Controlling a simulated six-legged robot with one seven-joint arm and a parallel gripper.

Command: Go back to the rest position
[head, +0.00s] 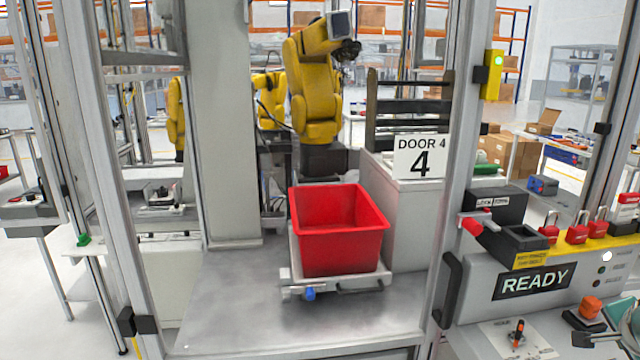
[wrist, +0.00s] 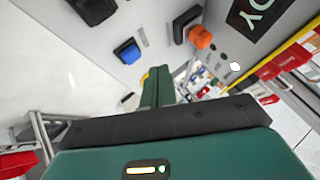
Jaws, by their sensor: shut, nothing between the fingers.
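My gripper (wrist: 160,74) shows in the wrist view as green fingers beyond a dark crossbar. The fingers are together, with nothing between them. They point toward the control panel, near an orange knob (wrist: 200,37) and a blue button (wrist: 127,51); I cannot tell the distance. In the head view, a green and dark part at the lower right edge looks like the end of my arm, partly cut off by the frame.
An empty-looking red bin (head: 338,258) sits on a small carrier inside the open doorway marked DOOR 4 (head: 420,157). A yellow robot arm (head: 315,90) stands behind. The panel with a READY sign (head: 533,282) and red padlocks (head: 577,234) is at right. Frame posts flank the doorway.

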